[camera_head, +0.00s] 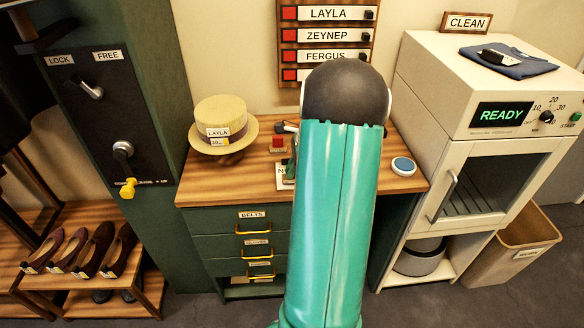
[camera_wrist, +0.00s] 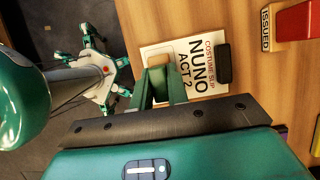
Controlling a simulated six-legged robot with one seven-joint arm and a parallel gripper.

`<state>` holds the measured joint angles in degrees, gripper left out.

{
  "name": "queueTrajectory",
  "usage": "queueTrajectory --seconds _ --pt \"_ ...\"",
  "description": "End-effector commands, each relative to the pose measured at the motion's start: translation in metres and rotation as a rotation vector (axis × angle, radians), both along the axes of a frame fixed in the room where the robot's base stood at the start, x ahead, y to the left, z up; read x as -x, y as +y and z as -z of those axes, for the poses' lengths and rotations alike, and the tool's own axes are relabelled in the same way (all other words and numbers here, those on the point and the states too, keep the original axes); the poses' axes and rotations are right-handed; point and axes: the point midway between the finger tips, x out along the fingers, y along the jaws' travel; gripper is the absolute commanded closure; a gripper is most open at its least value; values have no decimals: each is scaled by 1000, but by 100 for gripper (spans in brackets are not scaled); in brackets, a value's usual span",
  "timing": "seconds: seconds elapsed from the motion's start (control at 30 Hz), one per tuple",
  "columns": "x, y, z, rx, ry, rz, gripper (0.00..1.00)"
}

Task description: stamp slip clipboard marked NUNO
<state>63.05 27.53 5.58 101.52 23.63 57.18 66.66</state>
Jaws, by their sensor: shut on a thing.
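The white slip marked COSTUME SLIP NUNO ACT 2 (camera_wrist: 184,50) lies on the wooden tabletop in the wrist view, with a black clip (camera_wrist: 223,63) at one edge. In the head view only a corner of the slip (camera_head: 281,177) shows beside my arm. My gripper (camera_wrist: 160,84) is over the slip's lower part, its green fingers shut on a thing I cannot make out. I cannot tell whether it touches the slip. A red block (camera_wrist: 298,20) with an ISSUED label (camera_wrist: 265,30) stands at upper right of the wrist view; a red block also shows in the head view (camera_head: 277,145).
A straw hat tagged LAYLA (camera_head: 220,118) sits at the table's left. A round blue-topped disc (camera_head: 403,166) lies on the right. A name board (camera_head: 328,41) hangs behind. A READY cabinet (camera_head: 497,115) stands at right, a green locker (camera_head: 145,80) at left.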

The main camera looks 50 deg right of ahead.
Motion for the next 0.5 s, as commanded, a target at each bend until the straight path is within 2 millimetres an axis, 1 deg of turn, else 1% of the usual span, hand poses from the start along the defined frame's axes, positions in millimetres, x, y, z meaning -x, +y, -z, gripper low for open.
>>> queueTrajectory --seconds 0.5 --pt "0 0 6 -1 0 0 98"
